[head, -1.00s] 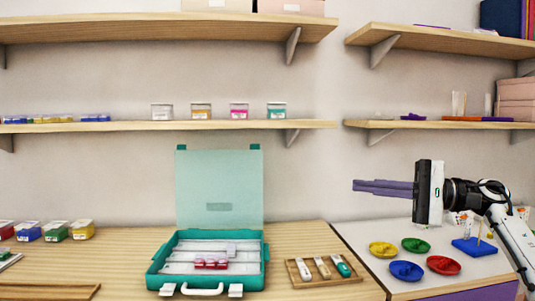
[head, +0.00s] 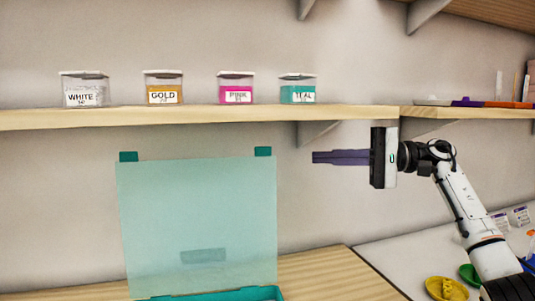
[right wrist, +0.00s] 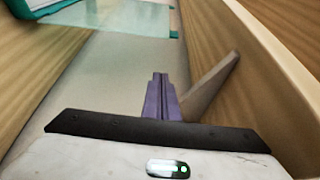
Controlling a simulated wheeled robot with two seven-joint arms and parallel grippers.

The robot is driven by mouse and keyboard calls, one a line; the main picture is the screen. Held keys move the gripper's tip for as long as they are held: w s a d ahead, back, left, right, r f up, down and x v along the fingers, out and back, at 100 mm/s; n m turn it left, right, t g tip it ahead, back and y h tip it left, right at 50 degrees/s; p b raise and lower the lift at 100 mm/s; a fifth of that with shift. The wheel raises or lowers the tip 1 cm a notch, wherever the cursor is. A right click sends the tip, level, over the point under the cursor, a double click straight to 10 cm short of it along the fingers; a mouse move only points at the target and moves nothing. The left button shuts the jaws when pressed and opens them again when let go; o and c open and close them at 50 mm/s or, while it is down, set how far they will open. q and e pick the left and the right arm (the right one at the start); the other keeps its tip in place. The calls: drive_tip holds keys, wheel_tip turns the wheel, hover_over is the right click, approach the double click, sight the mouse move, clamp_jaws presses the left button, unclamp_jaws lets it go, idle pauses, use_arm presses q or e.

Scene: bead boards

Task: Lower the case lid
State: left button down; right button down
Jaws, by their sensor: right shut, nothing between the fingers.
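The case lid (head: 200,215) is a see-through teal panel standing upright at the back of the teal case (head: 265,293), with two teal tabs on its top edge. Only the case's back rim shows at the bottom of the head view. My right gripper (head: 316,157) points left, shut and empty, to the right of the lid's upper part and apart from it. In the right wrist view the shut purple fingers (right wrist: 157,80) show, with the lid (right wrist: 125,15) beyond at the upper left. My left gripper is not in view.
The lower shelf (head: 200,116), with labelled boxes of white, gold, pink and teal beads, runs just above the lid and gripper. A bracket (head: 320,132) hangs under it near the fingers. A yellow dish (head: 445,288) sits on the right table.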

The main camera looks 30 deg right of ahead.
drive_tip(key=w+a+p, duration=0.2)
drive_tip(key=a, duration=0.7)
drive_tip(key=shift+a+r, duration=0.1)
idle(0.4)
